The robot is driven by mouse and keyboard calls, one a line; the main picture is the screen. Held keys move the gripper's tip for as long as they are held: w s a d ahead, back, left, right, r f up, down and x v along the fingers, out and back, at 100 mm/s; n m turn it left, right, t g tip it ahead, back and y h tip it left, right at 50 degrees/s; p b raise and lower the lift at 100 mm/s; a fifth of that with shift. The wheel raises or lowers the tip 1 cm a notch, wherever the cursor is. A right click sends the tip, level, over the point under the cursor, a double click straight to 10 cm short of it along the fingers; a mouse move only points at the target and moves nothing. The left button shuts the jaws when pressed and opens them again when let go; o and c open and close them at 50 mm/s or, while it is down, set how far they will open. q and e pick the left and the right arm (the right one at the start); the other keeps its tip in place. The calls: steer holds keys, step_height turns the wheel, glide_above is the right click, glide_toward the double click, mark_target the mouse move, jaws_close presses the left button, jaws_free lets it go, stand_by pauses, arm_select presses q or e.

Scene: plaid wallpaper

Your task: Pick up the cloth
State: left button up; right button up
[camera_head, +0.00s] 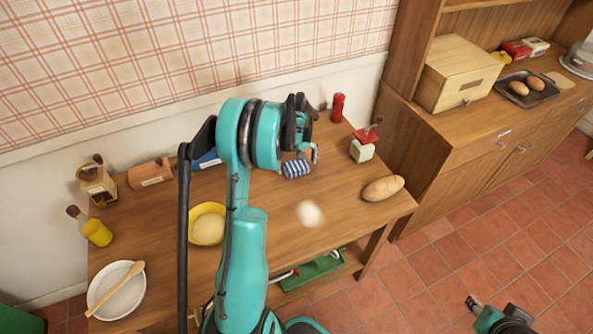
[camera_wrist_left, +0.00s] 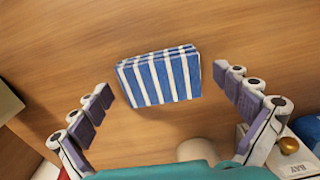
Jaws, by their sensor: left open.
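The cloth (camera_head: 296,169) is a folded blue-and-white striped bundle on the wooden table, just below my left gripper (camera_head: 305,150) in the head view. In the left wrist view the cloth (camera_wrist_left: 158,78) lies ahead, roughly between the spread fingertips. The left gripper is open and empty, with a visible gap between each finger and the cloth. My left arm hides part of the table behind it. Part of my right arm's end (camera_head: 490,316) shows at the lower right of the head view, over the floor; its jaws are too small to read.
On the table (camera_head: 265,235) are a bread loaf (camera_head: 383,188), a white lump (camera_head: 310,214), a yellow bowl (camera_head: 207,229), a white bowl with a spoon (camera_head: 112,296), a red shaker (camera_head: 337,107) and a white box with a red top (camera_head: 361,150). A wooden cabinet (camera_head: 470,130) stands right.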

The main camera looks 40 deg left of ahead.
mark_target(299, 167)
arm_select(q)
steer(key=shift+r, duration=0.1)
steer(key=c, duration=1.2)
steer(key=shift+r+p, duration=0.35)
steer(key=shift+r, duration=0.25)
steer(key=r+p, duration=0.1)
steer(key=r, duration=0.1)
steer(key=d+r+p, duration=0.1)
steer(key=r, duration=0.1)
steer(key=shift+s+d, duration=0.15)
steer(key=d+r+p, duration=0.1)
steer(key=d+r, duration=0.1)
steer(key=d, duration=0.1)
steer(key=s+d+r+p, duration=0.1)
steer(key=d+r, duration=0.1)
steer(key=d, duration=0.1)
steer(key=s+d+r+p, duration=0.1)
steer(key=d, duration=0.3)
steer(key=shift+d+r, duration=0.1)
steer(key=shift+r, duration=0.3)
steer(key=o, duration=0.6)
steer(key=shift+c, duration=0.2)
steer(key=c, duration=0.5)
steer(key=shift+f, duration=0.1)
